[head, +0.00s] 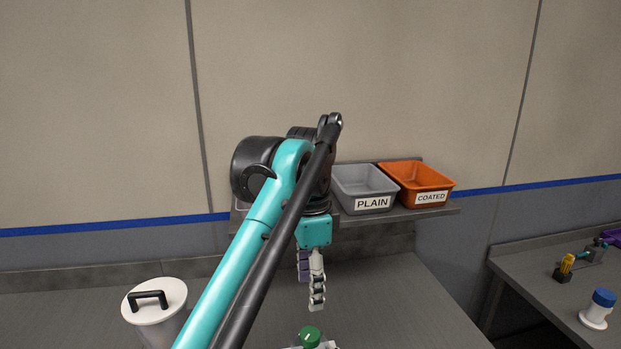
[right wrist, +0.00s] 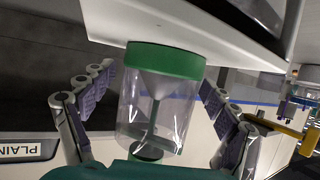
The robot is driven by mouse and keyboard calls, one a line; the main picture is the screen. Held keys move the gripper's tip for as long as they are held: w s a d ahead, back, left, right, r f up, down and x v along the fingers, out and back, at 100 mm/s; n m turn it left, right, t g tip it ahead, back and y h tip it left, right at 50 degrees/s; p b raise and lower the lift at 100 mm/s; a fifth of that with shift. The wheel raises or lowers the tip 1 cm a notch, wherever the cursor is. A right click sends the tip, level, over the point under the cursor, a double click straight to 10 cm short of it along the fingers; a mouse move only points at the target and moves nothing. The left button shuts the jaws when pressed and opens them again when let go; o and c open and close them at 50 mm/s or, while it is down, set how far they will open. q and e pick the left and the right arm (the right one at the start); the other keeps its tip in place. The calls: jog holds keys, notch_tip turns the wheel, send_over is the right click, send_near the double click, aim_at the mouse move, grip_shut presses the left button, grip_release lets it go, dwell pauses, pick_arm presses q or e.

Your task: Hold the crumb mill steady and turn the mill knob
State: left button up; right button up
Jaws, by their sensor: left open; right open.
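My left gripper (head: 310,287) hangs open and empty, fingers down, above the bench in the head view. Below it in the picture is a green round top (head: 310,336), likely the mill knob, cut off by the bottom edge with small pale parts beside it. In the right wrist view the crumb mill (right wrist: 170,108) is a clear cylinder with a green band, a pale funnel and stem inside and a dark disc. My right gripper (right wrist: 157,88) is open, with one finger on each side of the mill and visible gaps. The right wrist picture appears upside down.
A shelf holds a grey PLAIN bin (head: 365,188) and an orange COATED bin (head: 416,182). A white lidded canister (head: 157,306) with a black handle stands at left. On the right-hand bench are a blue-capped white jar (head: 598,308) and a yellow item (head: 566,265).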

jog(key=v, duration=1.2)
pick_arm(q)
jog(key=s+a+f+n+t, duration=0.2)
jog(key=s+a+f+n, duration=0.2)
jog(key=f, duration=0.4)
jog(key=s+a+f+n+t, duration=0.2)
jog(key=s+a+f+n, duration=0.2)
jog(key=f, duration=0.5)
jog(key=s+a+f+n+t, duration=0.3)
jog(key=s+a+f+n, duration=0.2)
jog(key=a+f, duration=0.3)
jog(key=shift+a+f+n, duration=0.4)
jog(key=shift+a+n, duration=0.45)
jog(key=shift+n, duration=0.05)
pick_arm(e)
jog(key=s+d+f+m+g+h, duration=0.3)
jog(key=d+f+m+h, duration=0.3)
jog(key=d, duration=0.5)
jog(key=shift+s+d+f+m+g+h, duration=0.2)
jog(key=shift+d+f+m+g+h, duration=0.2)
jog(key=shift+f+g+h, duration=0.25)
